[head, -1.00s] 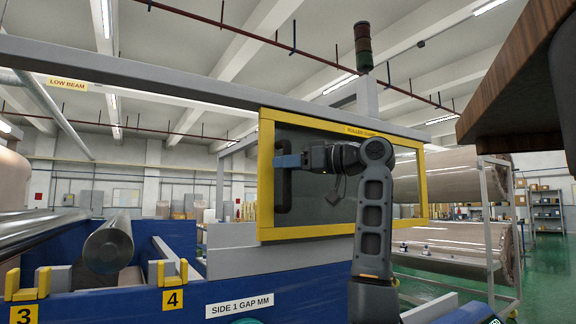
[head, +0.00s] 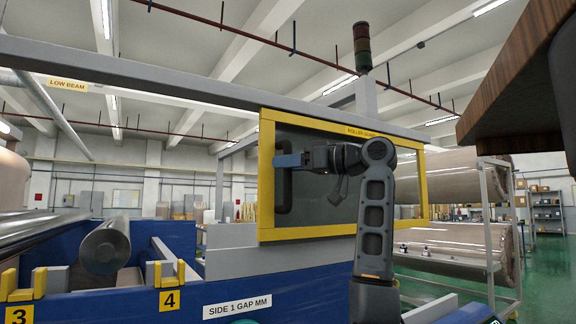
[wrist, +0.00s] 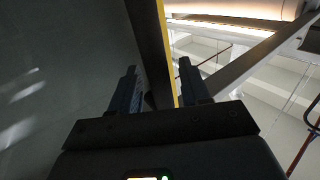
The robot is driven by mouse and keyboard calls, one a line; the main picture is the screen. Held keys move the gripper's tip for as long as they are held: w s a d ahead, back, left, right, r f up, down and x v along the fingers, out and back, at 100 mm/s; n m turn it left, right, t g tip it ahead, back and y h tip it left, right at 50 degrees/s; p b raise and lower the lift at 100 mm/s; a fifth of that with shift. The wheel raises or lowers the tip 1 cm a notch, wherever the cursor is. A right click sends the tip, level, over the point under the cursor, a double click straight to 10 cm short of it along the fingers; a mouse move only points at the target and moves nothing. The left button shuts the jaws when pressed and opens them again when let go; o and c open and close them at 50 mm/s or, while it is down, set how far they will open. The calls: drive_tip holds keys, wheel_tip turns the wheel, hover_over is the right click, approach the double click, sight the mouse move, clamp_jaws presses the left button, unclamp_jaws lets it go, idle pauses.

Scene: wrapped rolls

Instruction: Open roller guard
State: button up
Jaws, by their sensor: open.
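The roller guard is a dark see-through panel in a yellow frame (head: 266,190), labelled along its top edge; it looks closed against the machine. A dark upright handle (head: 284,195) is on the panel's left side. My gripper (head: 287,160) is at the upper part of this handle. In the wrist view my gripper (wrist: 160,85) has its two fingers apart, with the dark handle bar (wrist: 150,50) running between them. The yellow frame edge (wrist: 168,50) shows just past the bar. I cannot tell whether either finger touches the handle.
A grey overhead beam (head: 190,95) marked LOW BEAM crosses above the guard. Steel rollers (head: 106,247) and numbered yellow brackets lie at the lower left. A rack of wrapped rolls (head: 455,240) stands at right. A brown wooden edge (head: 510,90) hangs at upper right.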

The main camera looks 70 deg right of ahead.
drive_tip(key=s+b, duration=0.1)
drive_tip(key=s, duration=0.6)
drive_tip(key=shift+s+b, duration=0.25)
drive_tip(key=shift+b, duration=0.15)
